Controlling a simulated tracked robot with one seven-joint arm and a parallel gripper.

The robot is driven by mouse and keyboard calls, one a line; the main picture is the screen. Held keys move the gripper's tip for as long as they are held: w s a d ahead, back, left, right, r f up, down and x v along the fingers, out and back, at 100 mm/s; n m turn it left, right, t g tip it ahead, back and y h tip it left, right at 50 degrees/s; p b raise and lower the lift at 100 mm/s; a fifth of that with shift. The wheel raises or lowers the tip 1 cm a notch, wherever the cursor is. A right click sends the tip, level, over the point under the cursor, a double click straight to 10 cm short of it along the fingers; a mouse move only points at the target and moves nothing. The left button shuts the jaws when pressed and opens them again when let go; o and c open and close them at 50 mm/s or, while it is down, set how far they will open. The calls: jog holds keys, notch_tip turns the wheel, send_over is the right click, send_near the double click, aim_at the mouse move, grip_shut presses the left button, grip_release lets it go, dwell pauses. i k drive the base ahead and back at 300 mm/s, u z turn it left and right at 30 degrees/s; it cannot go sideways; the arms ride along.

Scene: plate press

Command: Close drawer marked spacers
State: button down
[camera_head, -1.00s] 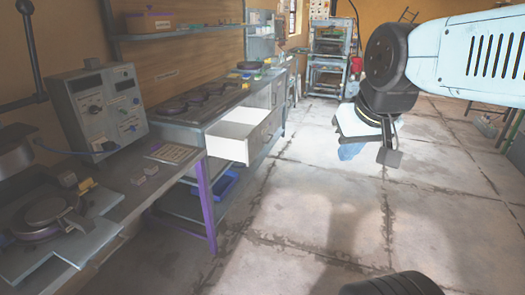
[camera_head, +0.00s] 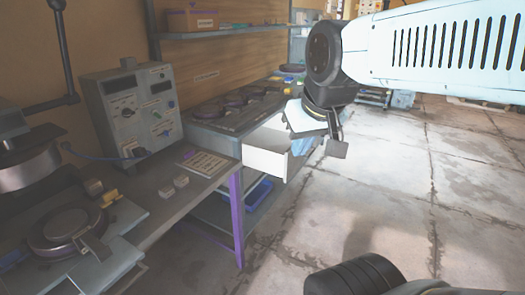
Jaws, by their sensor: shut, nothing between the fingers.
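The open drawer (camera_head: 264,161) is white and sticks out from the front of the grey bench unit under the round plates. Its front face and any marking on it are hidden from this side, partly behind my gripper. My gripper (camera_head: 335,150) hangs at the end of my arm, just right of the drawer in the picture. It is shut with nothing in it. I cannot tell whether it touches the drawer.
A workbench with a purple leg (camera_head: 237,215) stands at the left. It carries a grey control box (camera_head: 132,108) and a round press (camera_head: 65,226). A blue bin (camera_head: 258,192) sits below the drawer. The concrete floor (camera_head: 400,200) to the right is clear.

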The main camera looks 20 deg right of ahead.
aim_at(267, 149)
jog(key=i, duration=1.2)
jog(key=z, duration=0.5)
